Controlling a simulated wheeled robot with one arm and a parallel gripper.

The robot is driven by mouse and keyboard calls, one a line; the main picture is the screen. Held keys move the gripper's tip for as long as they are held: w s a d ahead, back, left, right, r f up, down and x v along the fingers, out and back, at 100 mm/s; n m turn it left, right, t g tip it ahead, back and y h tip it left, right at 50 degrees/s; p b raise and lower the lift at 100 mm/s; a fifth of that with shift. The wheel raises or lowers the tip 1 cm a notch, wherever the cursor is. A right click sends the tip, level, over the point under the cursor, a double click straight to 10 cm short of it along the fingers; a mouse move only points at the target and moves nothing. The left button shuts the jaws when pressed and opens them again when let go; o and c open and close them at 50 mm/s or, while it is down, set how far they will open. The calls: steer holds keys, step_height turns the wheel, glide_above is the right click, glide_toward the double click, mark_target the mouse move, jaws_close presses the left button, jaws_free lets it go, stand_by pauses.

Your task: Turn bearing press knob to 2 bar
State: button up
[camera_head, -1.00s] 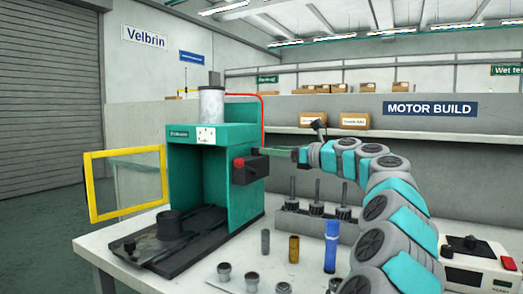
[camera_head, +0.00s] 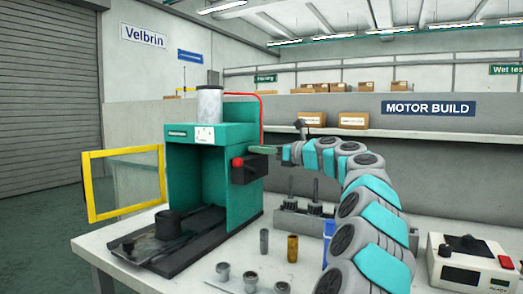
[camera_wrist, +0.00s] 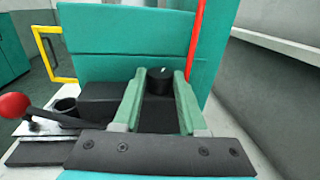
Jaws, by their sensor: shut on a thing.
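The teal bearing press (camera_head: 181,133) stands on the left of the bench, and its side fills much of the wrist view (camera_wrist: 120,42). Its round black knob (camera_wrist: 159,82) sits on top of a dark box (camera_head: 247,172) on the press's right side. A small pale mark shows on the knob's top; I cannot read any scale or pressure value. My gripper (camera_wrist: 160,76) has its two green fingers on either side of the knob, shut on it. In the head view the knob is hidden behind my gripper (camera_head: 256,149).
A red ball (camera_wrist: 13,106) on a dark stem is left of my fingers. A red hose (camera_head: 261,115) runs down close behind the knob. The yellow-framed guard (camera_head: 87,188) stands open at left. Metal cylinders (camera_head: 264,241) and a white control box (camera_head: 470,270) occupy the bench.

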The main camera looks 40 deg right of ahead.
jaws_close()
steer(key=shift+a+h, duration=0.1)
steer(key=shift+h, duration=0.2)
steer(key=m+h, duration=0.2)
steer(key=shift+a+r+t+h, duration=0.15)
steer(key=shift+a+t+h, duration=0.05)
steer(key=shift+t+h, duration=0.1)
steer(key=shift+a+m+h, duration=0.15)
steer(key=shift+m+h, duration=1.15)
steer(key=shift+h, duration=0.7)
steer(key=o, duration=0.8)
jaws_free()
steer(key=shift+f, duration=0.2)
